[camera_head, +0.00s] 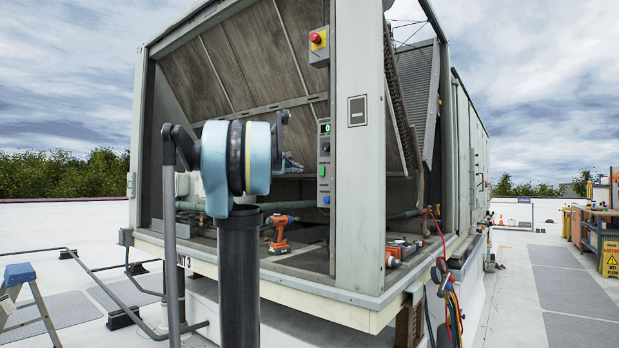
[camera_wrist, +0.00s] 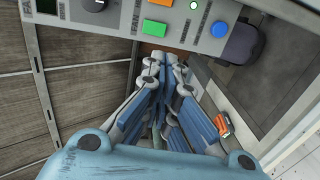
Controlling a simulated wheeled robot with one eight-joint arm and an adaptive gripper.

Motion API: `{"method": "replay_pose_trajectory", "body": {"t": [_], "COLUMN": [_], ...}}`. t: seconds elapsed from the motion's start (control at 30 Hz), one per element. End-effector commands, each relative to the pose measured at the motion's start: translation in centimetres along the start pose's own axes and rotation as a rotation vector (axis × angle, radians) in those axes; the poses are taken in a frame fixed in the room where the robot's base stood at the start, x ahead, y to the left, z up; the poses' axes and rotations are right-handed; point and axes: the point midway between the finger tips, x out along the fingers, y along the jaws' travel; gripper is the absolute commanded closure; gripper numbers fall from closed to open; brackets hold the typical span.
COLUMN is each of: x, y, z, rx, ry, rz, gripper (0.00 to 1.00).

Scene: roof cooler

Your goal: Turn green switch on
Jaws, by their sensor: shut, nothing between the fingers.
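The green switch (camera_wrist: 154,56) is a small rectangular rocker on a grey control panel (camera_wrist: 120,28), beside an orange rocker (camera_wrist: 157,27). In the head view the green switch (camera_head: 321,170) is a small patch on the upright panel (camera_head: 324,150). Whether it is on cannot be told. My gripper (camera_wrist: 165,73) is shut and empty, with its blue-padded fingers pointing at the panel and their tips just below the green switch in the wrist view. Contact is not clear. In the head view my gripper (camera_head: 292,165) is left of the panel, partly behind my arm.
The panel also has a black knob (camera_wrist: 96,4), a green round light (camera_wrist: 194,5) and a blue button (camera_wrist: 219,29). A red-and-yellow emergency stop (camera_head: 318,39) is above it. An orange drill (camera_head: 279,232) stands on the unit's deck. A post (camera_head: 358,180) is right of the panel.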

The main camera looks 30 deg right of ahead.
Motion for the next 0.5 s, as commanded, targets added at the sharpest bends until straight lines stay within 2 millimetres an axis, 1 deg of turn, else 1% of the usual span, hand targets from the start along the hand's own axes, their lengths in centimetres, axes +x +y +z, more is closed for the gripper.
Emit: {"method": "replay_pose_trajectory", "body": {"t": [0.17,0.5], "x": [1.5,7.3], "y": [0.0,0.0], "z": [0.0,0.1], "rx": [0.001,0.002], "ry": [-0.001,-0.003], "rz": [-0.001,-0.001], "gripper": [1.0,1.0]}}
